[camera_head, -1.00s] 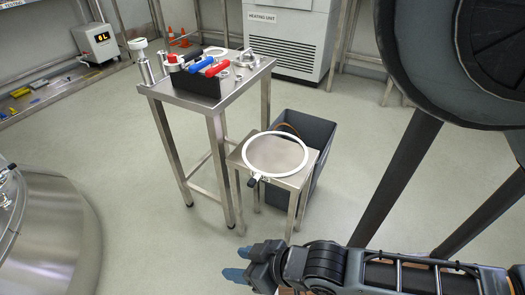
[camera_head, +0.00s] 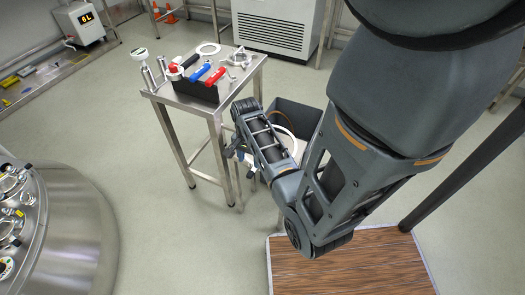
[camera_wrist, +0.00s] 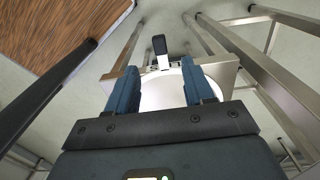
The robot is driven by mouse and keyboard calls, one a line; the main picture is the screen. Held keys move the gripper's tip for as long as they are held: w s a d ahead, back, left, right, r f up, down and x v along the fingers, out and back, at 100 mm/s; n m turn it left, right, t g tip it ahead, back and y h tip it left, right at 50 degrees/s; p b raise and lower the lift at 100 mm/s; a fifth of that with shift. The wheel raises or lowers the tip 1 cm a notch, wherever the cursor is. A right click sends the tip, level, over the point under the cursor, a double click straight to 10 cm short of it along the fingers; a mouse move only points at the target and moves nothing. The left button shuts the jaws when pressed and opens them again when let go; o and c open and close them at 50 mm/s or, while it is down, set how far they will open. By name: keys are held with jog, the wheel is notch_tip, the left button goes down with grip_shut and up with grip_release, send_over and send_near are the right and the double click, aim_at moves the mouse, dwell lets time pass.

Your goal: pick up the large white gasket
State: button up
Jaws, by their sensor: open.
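The large white gasket (camera_head: 286,134) lies on the low metal stool and is mostly hidden behind my arm in the head view. In the wrist view, a white surface that looks like the gasket (camera_wrist: 163,92) shows between and beyond my fingers.
A taller metal table (camera_head: 182,98) stands behind left, holding a black box of red and blue tools (camera_head: 196,86) and a smaller white ring (camera_head: 208,49). A dark bin (camera_head: 296,115) is beside the stool. A large steel vessel (camera_head: 72,235) stands at left. Open floor lies between.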

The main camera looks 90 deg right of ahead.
aim_at(251, 172)
jog(key=f, duration=0.7)
jog(key=shift+s+d+f, duration=0.1)
jog(key=shift+d+f, duration=0.1)
jog(key=shift+f, duration=0.05)
jog(key=shift+c, duration=0.2)
grip_shut()
